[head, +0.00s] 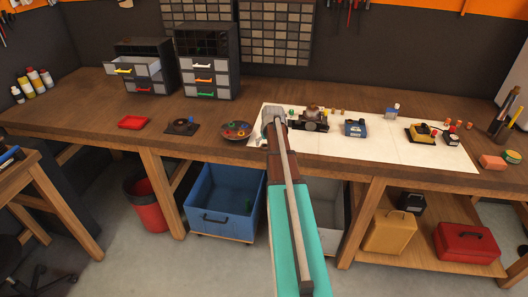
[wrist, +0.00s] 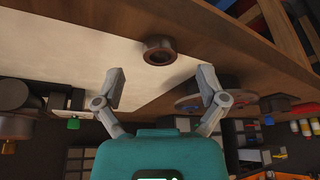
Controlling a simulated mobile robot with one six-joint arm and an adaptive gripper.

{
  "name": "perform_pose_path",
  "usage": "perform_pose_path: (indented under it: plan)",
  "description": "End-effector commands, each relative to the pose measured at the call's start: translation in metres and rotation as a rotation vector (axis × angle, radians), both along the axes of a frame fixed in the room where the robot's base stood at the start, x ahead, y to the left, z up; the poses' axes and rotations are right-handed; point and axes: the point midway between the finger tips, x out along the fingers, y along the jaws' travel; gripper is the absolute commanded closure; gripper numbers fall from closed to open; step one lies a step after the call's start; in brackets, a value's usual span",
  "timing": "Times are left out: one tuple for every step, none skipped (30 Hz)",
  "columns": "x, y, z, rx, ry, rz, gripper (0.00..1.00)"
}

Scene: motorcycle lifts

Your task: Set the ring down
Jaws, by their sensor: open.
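The ring (wrist: 158,51) is a short, dark brown band with an open centre. In the wrist view it appears to rest on the white mat (wrist: 80,40), close to the wooden front edge of the bench. My gripper (wrist: 162,84) is open, with its fingers spread wide and nothing between the tips. The ring lies beyond the fingertips, apart from both. In the head view my gripper (head: 273,116) is over the left end of the mat, and my arm hides the ring there.
A round dish of small coloured parts (head: 236,131) sits just left of my gripper. A dark machine part (head: 312,120) and a blue device (head: 355,128) stand to its right. Drawer cabinets (head: 207,62) stand behind. The mat's front middle looks clear.

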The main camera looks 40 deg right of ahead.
Motion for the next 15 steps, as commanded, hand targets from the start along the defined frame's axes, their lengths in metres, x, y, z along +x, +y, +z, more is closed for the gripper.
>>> perform_pose_path:
  plan:
    - [0.002,-0.001,-0.008,0.000,0.000,0.000,0.09]
    - [0.003,-0.001,-0.010,0.000,0.000,0.000,0.09]
    - [0.004,-0.002,-0.013,0.000,0.000,0.000,0.09]
    - [0.005,-0.002,-0.015,0.000,0.000,0.000,0.09]
    - [0.006,-0.002,-0.017,0.000,0.000,0.000,0.09]
    - [0.006,-0.003,-0.019,0.000,0.000,0.000,0.09]
    - [0.007,-0.003,-0.020,0.000,0.000,0.000,0.09]
    - [0.007,-0.003,-0.021,0.000,0.000,0.000,0.09]
    - [0.008,-0.003,-0.022,0.000,0.000,0.000,0.09]
    - [0.008,-0.003,-0.023,0.000,0.000,0.000,0.09]
    - [0.009,-0.003,-0.024,0.000,0.000,0.000,0.09]
    - [0.009,-0.004,-0.024,0.000,0.000,0.000,0.09]
    - [0.009,-0.004,-0.024,0.000,0.000,0.000,0.09]
    - [0.009,-0.004,-0.024,0.000,0.000,0.000,0.09]
    - [0.009,-0.004,-0.024,0.000,0.000,0.000,0.09]
